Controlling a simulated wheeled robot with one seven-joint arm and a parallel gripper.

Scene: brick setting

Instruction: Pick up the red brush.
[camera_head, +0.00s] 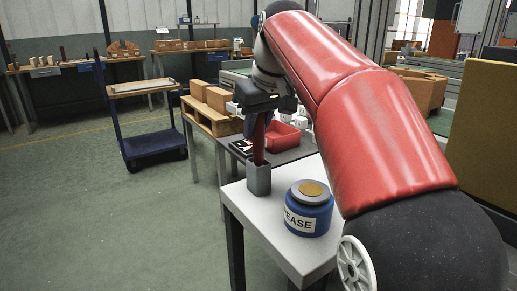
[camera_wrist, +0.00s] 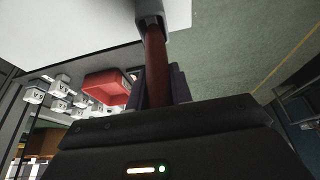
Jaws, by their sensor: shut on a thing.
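The red brush (camera_head: 259,148) shows as a dark red upright shaft above a grey square holder (camera_head: 258,180) at the table's left corner. Its lower end is hidden in the holder. My gripper (camera_head: 259,122) is above the holder, pointing down, and is shut on the upper part of the brush. In the wrist view the red shaft (camera_wrist: 156,60) runs from between my gripper's dark fingers (camera_wrist: 160,88) to the grey holder (camera_wrist: 150,10). The brush's upper end is hidden by the gripper.
A blue grease tub (camera_head: 309,212) stands right of the holder on the light table (camera_head: 275,238). Behind are a red tray (camera_head: 281,135), small white labelled blocks (camera_wrist: 60,104) and cardboard boxes (camera_head: 218,98) on a pallet. A blue cart (camera_head: 155,144) stands on open floor at left.

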